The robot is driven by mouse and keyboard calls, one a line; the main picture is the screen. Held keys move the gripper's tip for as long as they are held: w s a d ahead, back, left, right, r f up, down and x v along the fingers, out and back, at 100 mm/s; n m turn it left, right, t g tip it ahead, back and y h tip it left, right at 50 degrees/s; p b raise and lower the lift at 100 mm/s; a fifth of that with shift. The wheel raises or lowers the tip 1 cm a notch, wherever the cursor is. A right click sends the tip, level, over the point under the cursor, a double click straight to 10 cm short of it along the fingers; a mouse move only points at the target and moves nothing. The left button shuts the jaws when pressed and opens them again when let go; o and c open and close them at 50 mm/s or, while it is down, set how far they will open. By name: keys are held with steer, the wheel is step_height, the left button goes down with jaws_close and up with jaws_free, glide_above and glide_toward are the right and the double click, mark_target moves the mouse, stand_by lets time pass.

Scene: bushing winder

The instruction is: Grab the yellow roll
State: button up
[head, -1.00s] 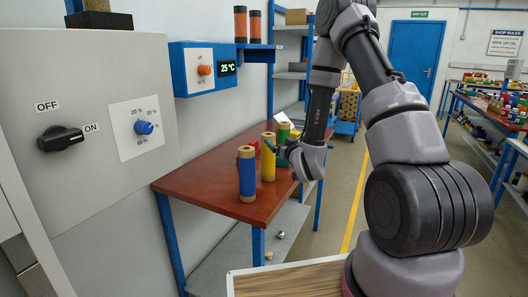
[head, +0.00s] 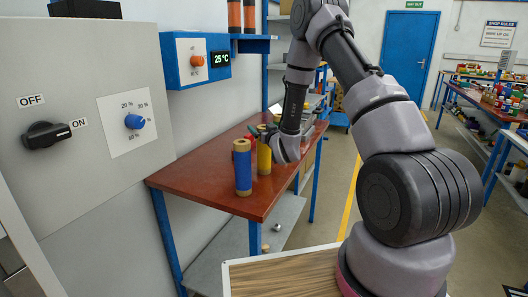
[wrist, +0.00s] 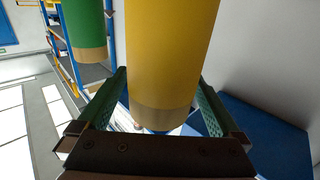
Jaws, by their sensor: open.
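The yellow roll (head: 264,159) stands upright on the red-brown table, between the blue roll (head: 243,172) and the mostly hidden green roll. My gripper (head: 268,136) is at its upper part, and my wrist covers some of that area. In the wrist view the yellow roll (wrist: 170,55) fills the middle, between the two green-padded fingers of my open gripper (wrist: 158,100). Gaps show beside the roll near the fingertips; whether either finger touches it I cannot tell. The green roll (wrist: 85,25) is outside the fingers, at the upper left.
The blue roll stands close in front of the yellow one on the table (head: 200,178). A grey cabinet (head: 75,90) with knobs is at the left. A blue control box (head: 197,60) and a shelf are on the wall behind. The table's left part is clear.

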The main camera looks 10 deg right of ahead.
steer(key=shift+w, duration=0.3)
jaws_close()
steer(key=shift+r, duration=0.15)
